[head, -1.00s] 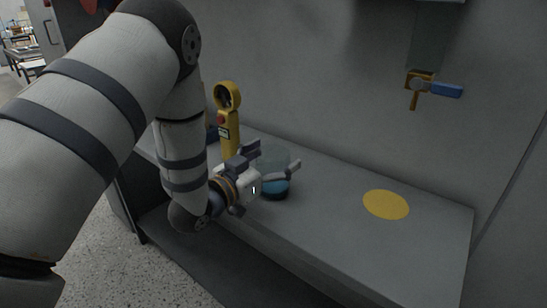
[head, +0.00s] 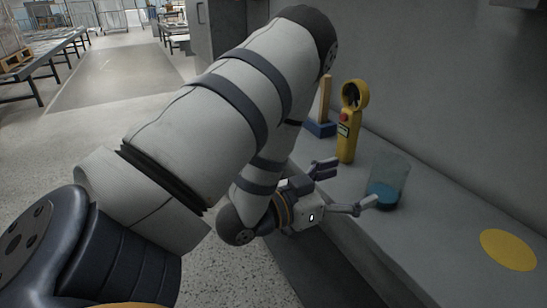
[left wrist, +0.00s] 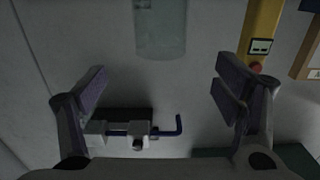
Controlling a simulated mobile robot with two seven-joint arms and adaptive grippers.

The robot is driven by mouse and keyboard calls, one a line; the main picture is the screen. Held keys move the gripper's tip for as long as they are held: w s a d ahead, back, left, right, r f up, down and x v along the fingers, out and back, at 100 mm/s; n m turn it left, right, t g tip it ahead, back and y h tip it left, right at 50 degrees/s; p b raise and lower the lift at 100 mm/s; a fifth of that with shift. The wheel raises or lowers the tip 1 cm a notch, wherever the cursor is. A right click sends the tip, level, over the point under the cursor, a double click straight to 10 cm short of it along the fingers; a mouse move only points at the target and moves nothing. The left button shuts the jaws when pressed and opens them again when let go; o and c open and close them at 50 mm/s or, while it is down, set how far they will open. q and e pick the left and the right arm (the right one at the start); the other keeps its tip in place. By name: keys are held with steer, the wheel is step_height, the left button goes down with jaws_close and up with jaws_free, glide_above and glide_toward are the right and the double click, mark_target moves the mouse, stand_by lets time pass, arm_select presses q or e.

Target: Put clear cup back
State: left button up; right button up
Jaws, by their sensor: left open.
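The clear cup (head: 389,172) stands upright on the grey ledge, with blue at its bottom. It also shows at the top of the left wrist view (left wrist: 160,28), partly cut off. The yellow disc (head: 508,250) lies flat on the ledge to the right of the cup and apart from it. My left gripper (head: 353,184) is open and empty, just left of the cup, with its fingers pointing toward it. In the left wrist view its fingers (left wrist: 163,95) are spread wide with nothing between them. My right gripper is not in view.
A yellow handheld device (head: 347,132) stands on the ledge behind the gripper, beside a blue-based wooden item (head: 321,124). The grey ledge (head: 425,250) is bare between cup and disc. A small fixture with a bent blue rod (left wrist: 140,132) shows in the left wrist view.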

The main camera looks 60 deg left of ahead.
arm_select(q)
steer(key=s+d+f+g, duration=0.3)
steer(key=s+f+g, duration=0.2)
steer(key=f, duration=0.6)
steer(key=s+d+f+g, duration=0.2)
steer(key=s+f+g, duration=0.3)
steer(key=f, duration=0.5)
steer(key=s+d+f+g, duration=0.2)
steer(key=s+g, duration=0.1)
steer(key=s, duration=0.5)
steer(key=s+d+f+g, duration=0.1)
steer(key=s+f+g, duration=0.1)
steer(key=s, duration=0.6)
steer(key=s+d+f+n+g+y+p, duration=0.1)
steer(key=s+d+f+g, duration=0.1)
steer(key=s+g, duration=0.3)
steer(key=shift+s+d+f, duration=0.15)
steer(key=shift+s+d, duration=0.2)
steer(key=shift+s, duration=1.05)
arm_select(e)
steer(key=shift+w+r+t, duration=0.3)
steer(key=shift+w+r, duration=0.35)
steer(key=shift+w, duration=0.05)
